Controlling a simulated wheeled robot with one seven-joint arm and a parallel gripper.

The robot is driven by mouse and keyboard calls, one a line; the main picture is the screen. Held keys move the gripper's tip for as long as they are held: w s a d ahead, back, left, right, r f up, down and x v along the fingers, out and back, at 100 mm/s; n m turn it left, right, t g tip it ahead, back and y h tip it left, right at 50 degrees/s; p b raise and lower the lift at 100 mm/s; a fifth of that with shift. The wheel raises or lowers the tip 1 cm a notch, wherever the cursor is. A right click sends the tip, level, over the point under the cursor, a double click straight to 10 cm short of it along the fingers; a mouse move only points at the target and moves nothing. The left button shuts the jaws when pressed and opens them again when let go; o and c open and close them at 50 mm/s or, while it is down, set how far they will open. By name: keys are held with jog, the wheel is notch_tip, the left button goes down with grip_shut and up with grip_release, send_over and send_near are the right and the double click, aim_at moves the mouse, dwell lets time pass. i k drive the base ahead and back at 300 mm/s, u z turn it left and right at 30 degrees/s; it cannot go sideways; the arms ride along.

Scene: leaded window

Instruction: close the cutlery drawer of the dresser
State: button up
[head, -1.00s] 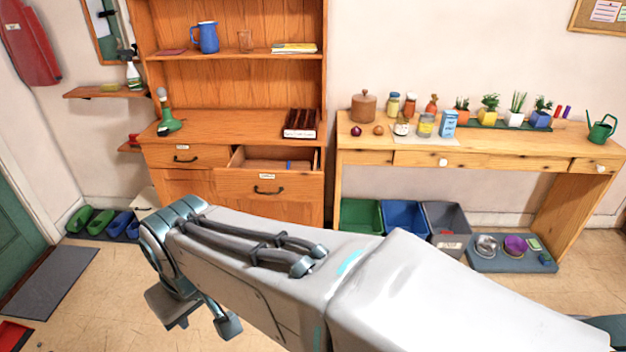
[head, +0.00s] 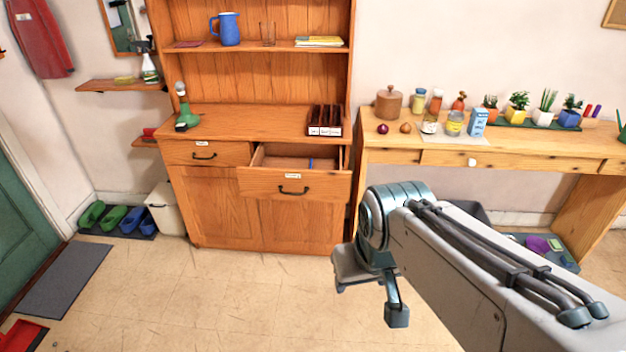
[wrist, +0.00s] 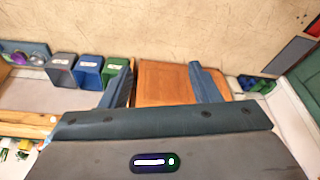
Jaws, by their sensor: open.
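The wooden dresser (head: 215,215) stands against the wall. Its right drawer (head: 265,183) is pulled out, with a dark handle, a small label too small to read, and a small blue item (head: 311,163) inside. The left drawer (head: 180,153) is shut. My arm crosses the lower right of the head view, its end in front of and right of the dresser, apart from the open drawer. In the wrist view my gripper (wrist: 163,82) is open and empty, with the dresser's wood (wrist: 165,72) showing between its fingers.
A dark rack (head: 325,120) and a green bottle-like object (head: 186,108) stand on the dresser top. A side table (head: 440,158) with jars and plants is to the right. Colored bins (wrist: 88,72) show in the wrist view. The floor before the dresser is clear.

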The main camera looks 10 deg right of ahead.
aim_at(279, 171)
jog(key=z, duration=0.75)
jog(key=i, duration=1.05)
jog(key=u, duration=0.3)
